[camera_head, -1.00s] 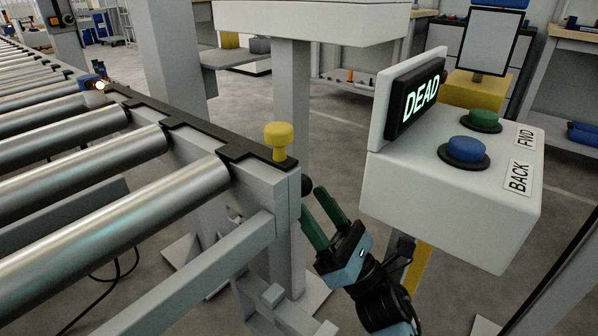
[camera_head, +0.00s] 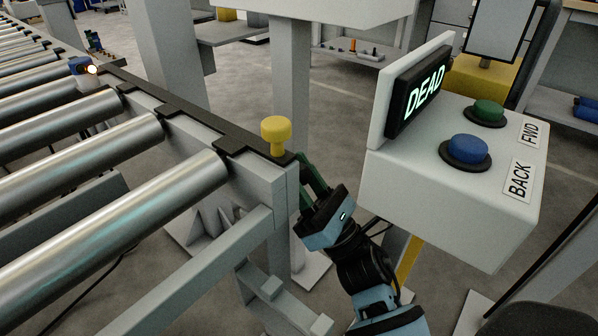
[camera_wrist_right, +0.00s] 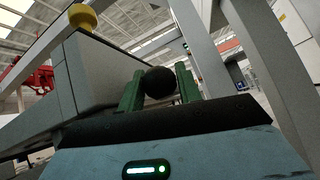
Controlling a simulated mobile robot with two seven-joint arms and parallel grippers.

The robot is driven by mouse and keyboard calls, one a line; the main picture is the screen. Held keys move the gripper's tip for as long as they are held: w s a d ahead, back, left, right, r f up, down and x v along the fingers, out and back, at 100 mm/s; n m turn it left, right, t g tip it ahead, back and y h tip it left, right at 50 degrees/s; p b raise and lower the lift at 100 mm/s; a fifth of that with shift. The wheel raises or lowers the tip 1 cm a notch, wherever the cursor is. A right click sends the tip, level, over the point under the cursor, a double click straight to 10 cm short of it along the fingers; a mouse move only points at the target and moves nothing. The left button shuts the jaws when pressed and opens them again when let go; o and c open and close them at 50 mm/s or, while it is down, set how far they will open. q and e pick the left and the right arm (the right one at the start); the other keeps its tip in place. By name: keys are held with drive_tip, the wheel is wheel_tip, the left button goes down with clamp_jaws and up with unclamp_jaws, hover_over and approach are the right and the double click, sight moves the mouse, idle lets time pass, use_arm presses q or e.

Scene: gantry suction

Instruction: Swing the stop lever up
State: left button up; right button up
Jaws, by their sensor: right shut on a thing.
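A round black knob (camera_wrist_right: 159,84), seemingly the stop lever's end, sits between the two green fingers of my right gripper (camera_wrist_right: 160,76) in the right wrist view. The gripper is shut on it. The lever's arm cannot be made out. A yellow mushroom-shaped knob (camera_head: 276,135) stands upright on the dark rail above; it also shows in the right wrist view (camera_wrist_right: 82,16). My left gripper is not in view.
A white control box (camera_head: 440,205) with a blue button (camera_head: 468,150), a green button (camera_head: 488,111) and a display (camera_head: 417,94) reading DEAD stands right of my right arm. The conveyor rollers (camera_head: 120,225) fill the left.

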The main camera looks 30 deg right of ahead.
clamp_jaws()
drive_tip(key=shift+r+p, duration=0.4)
drive_tip(key=shift+r, duration=0.5)
drive_tip(key=o, duration=0.9)
unclamp_jaws()
drive_tip(key=shift+f, duration=0.1)
drive_tip(key=v, duration=0.7)
drive_tip(key=shift+s+f+b, duration=0.25)
drive_tip(key=shift+f+b, duration=0.05)
drive_tip(key=shift+d, duration=0.1)
drive_tip(key=shift+c, duration=0.4)
